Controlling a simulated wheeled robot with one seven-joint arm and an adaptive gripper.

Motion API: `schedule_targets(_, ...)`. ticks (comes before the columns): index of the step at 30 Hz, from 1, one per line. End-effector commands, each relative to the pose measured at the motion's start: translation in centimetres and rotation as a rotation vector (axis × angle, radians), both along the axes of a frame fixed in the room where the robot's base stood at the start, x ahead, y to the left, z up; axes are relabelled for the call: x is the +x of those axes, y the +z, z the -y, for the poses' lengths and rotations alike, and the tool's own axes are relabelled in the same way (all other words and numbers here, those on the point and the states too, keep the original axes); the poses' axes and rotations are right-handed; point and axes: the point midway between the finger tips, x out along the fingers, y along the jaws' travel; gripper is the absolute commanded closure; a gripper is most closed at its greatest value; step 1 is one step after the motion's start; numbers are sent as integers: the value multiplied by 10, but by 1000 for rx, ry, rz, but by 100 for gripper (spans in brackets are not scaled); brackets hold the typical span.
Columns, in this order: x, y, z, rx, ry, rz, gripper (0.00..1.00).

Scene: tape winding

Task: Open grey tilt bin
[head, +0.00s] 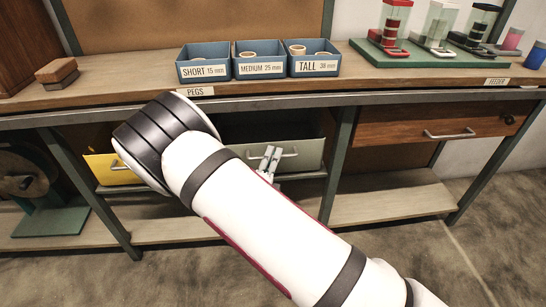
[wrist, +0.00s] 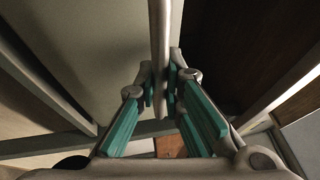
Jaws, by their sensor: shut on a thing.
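The grey tilt bin (head: 310,156) is under the bench, right of the yellow bin. A dark gap shows above its front panel, and the panel seems to lean outward; my arm hides part of it. Its bar handle (head: 288,155) is on the front. My gripper (head: 268,162) is at this handle. In the wrist view the handle (wrist: 160,35) runs between the fingertips of my gripper (wrist: 162,90), which are shut on it.
A yellow bin (head: 105,170) is at left, partly behind my arm. A wooden drawer (head: 400,130) is at right. Blue peg boxes (head: 259,68) stand on the bench top. A green bench leg (head: 338,165) stands just right of the grey bin. Floor in front is clear.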

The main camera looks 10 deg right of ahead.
Motion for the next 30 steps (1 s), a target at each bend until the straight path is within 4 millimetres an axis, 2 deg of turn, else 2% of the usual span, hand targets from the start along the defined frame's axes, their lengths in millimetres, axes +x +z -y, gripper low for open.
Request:
schedule_targets(13,-26,-13,-1,-3,2,-2,100)
schedule_targets(18,-37,-22,-1,-2,3,116,100)
schedule_targets(21,-42,-26,-1,-2,3,110,100)
schedule_targets(30,-51,-37,-1,2,1,109,100)
